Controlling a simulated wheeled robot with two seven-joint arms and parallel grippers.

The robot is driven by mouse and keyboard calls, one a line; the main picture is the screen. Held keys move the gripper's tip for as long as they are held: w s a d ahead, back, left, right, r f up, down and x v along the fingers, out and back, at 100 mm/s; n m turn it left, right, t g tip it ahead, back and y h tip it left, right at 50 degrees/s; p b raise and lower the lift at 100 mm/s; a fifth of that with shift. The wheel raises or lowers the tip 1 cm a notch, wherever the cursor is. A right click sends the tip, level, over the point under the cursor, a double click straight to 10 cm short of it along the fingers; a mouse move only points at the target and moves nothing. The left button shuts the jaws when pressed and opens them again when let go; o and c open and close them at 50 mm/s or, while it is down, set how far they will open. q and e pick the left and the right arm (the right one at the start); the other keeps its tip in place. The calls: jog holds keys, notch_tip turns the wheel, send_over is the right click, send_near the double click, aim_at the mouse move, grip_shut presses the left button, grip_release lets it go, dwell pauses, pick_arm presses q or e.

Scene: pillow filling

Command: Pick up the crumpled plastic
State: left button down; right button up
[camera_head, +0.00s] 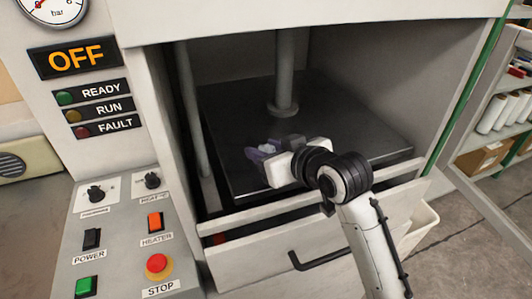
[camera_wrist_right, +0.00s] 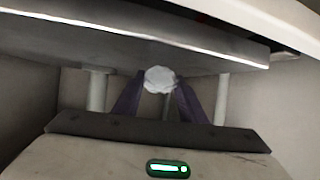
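The crumpled plastic (camera_wrist_right: 160,79) is a small whitish lump. In the right wrist view it sits between the tips of the two purple fingers of my right gripper (camera_wrist_right: 161,88), and both fingertips appear to touch it. In the head view, my right gripper (camera_head: 268,149) reaches into the machine's opening over the dark plate, with the pale plastic (camera_head: 264,148) showing between its fingers. How far the plastic is from the plate is hard to tell. My left gripper is not in view.
The dark plate (camera_head: 350,125) with a vertical post (camera_head: 284,75) fills the machine's opening. A drawer with a black handle (camera_head: 318,262) is below it. A control panel (camera_head: 120,240) stands at the left. Shelves (camera_head: 495,125) are at the right. The sign reads OFF.

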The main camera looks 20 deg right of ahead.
jog(key=c, duration=0.5)
